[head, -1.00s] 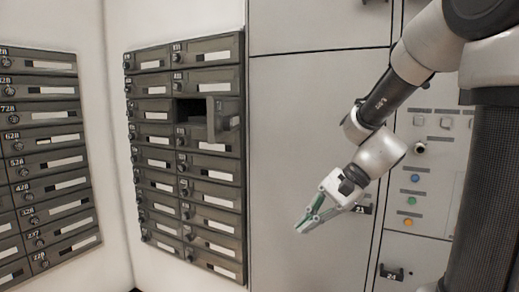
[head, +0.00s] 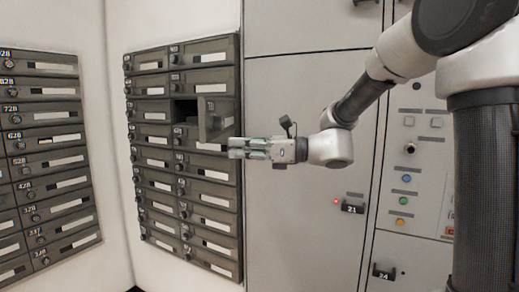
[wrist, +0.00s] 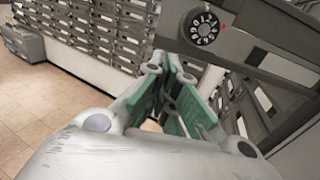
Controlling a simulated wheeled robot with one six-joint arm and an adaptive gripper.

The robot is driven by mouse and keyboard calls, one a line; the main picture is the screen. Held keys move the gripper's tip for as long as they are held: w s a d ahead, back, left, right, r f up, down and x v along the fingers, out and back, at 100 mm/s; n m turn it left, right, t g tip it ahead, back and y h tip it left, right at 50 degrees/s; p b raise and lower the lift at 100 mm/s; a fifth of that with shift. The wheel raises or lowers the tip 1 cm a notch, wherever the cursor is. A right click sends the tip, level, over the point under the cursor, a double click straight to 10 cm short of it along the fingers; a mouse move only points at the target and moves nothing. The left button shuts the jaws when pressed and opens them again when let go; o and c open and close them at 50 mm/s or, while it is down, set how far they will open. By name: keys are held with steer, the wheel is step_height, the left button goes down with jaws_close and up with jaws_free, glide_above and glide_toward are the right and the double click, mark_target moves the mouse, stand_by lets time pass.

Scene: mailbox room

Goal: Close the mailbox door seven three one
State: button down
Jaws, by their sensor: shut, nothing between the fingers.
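One mailbox door (head: 216,119) in the right-hand bank, third row from the top, stands swung open, hinged on its right side. Its dark compartment (head: 186,111) shows to the left of it. I cannot read its number. My gripper (head: 231,148) is shut and empty, held level and pointing left, with its tips just below and right of the open door in the head view. I cannot tell whether they touch it. In the wrist view, a dark panel (wrist: 255,50) with a round dial lock (wrist: 202,25) is close above and right of the gripper fingers (wrist: 168,75).
The other doors of the right-hand mailbox bank (head: 205,185) look closed. Another mailbox bank (head: 45,150) is at the far left. Large pale locker panels (head: 295,85) lie behind my arm. The wrist view shows tiled floor (wrist: 45,95) and more mailboxes.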

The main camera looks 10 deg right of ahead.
steer(key=x, duration=0.5)
stand_by(0.3)
